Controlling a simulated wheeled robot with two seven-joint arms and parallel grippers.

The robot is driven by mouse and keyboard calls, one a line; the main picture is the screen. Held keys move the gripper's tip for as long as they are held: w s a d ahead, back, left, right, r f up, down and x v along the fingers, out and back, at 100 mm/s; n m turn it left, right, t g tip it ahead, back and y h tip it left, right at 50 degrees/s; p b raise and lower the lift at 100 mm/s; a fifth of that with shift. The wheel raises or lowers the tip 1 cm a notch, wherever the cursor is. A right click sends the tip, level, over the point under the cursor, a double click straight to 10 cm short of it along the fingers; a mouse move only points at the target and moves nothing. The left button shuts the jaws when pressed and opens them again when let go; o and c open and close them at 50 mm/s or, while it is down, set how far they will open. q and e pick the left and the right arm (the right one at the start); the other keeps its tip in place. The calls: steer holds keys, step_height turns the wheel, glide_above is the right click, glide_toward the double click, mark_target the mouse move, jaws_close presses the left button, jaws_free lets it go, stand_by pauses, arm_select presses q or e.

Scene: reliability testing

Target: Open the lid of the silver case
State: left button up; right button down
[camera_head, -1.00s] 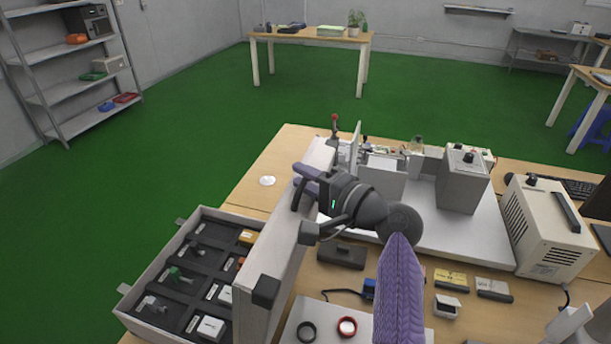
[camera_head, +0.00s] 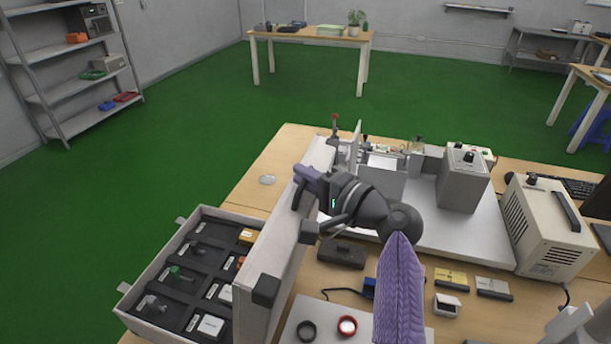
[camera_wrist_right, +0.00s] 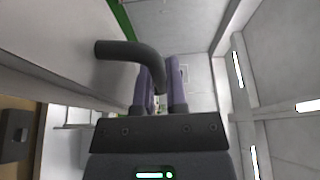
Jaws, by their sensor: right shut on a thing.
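The silver case (camera_head: 150,262) sits at the table's left front, with several small parts in its black compartments. Its lid (camera_head: 268,235) stands up steeply along the case's right side, with dark corner pieces. My right gripper (camera_head: 304,182) is at the lid's upper outer side, its purple fingers shut on the dark handle. In the right wrist view the bent dark handle (camera_wrist_right: 120,50) comes from the pale lid face (camera_wrist_right: 60,35) on the left and ends at the purple fingers (camera_wrist_right: 160,85). The exact grip on the handle is partly hidden. My left gripper is not in view.
To the right are a white platform with fixtures, a grey box (camera_head: 464,178) and a beige instrument (camera_head: 547,228). The table behind the case is mostly clear.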

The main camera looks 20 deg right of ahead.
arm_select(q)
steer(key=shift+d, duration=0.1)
arm_select(e)
steer(key=shift+f, duration=0.1)
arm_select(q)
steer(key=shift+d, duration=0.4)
arm_select(e)
steer(key=shift+w+a, duration=0.1)
steer(key=shift+a, duration=0.1)
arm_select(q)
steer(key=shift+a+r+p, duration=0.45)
arm_select(e)
steer(key=w+a+r, duration=0.1)
steer(key=w+a, duration=0.2)
steer(key=a, duration=0.2)
steer(key=shift+w, duration=0.2)
steer(key=c, duration=0.9)
jaws_free()
steer(key=shift+c, duration=0.2)
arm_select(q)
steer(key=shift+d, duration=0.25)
